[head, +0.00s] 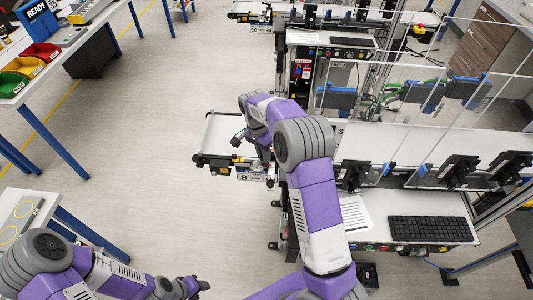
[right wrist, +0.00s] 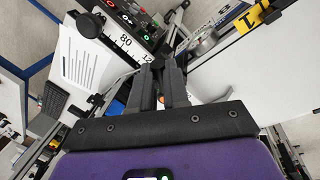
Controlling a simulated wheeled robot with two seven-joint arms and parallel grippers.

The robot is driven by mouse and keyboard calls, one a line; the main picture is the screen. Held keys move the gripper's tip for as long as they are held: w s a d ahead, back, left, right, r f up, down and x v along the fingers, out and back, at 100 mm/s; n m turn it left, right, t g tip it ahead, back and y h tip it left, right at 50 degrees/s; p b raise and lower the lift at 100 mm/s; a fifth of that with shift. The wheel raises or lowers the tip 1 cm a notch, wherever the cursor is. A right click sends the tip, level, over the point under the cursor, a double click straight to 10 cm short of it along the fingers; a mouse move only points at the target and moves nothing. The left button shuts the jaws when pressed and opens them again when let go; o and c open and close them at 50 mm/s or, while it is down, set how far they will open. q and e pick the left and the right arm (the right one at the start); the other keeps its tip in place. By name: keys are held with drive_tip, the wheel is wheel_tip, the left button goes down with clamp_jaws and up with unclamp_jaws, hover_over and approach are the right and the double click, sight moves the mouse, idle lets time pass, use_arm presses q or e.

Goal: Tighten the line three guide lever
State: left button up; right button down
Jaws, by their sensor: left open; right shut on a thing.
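My right gripper (right wrist: 158,75) points at the conveyor edge in the right wrist view, its two dark fingers close together on the guide lever. The lever is mostly hidden between the fingers; a small orange bit (right wrist: 160,100) shows there. A white scale plate (right wrist: 126,42) with black numbers lies just beyond the fingertips. In the head view the right gripper is largely hidden by my purple arm, beside the end of a short belt conveyor (head: 222,132). My left gripper (head: 197,287) is open and empty over the floor at the bottom left, far from the conveyors.
A control panel (head: 335,53) stands at the back. A table with coloured bins (head: 42,52) is at the far left. The floor (head: 130,135) between is clear.

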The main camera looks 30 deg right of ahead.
drive_tip(key=shift+w+d+m+y+p, duration=0.1)
drive_tip(key=shift+w+m+y+p, duration=0.4)
drive_tip(key=shift+m, duration=1.15)
drive_tip(key=shift+w+d+m+y+p, duration=0.15)
drive_tip(key=shift+w+m+p, duration=0.6)
drive_tip(key=shift+m, duration=0.95)
drive_tip(key=shift+w+d+m+y+p, duration=0.2)
drive_tip(key=shift+w+m+p, duration=0.45)
drive_tip(key=shift+m, duration=1)
drive_tip(key=c, duration=1.1)
unclamp_jaws()
wheel_tip(320, 180, up, 8)
drive_tip(key=w, duration=0.1)
drive_tip(key=shift+d+f, duration=0.25)
drive_tip(key=shift+d, duration=0.05)
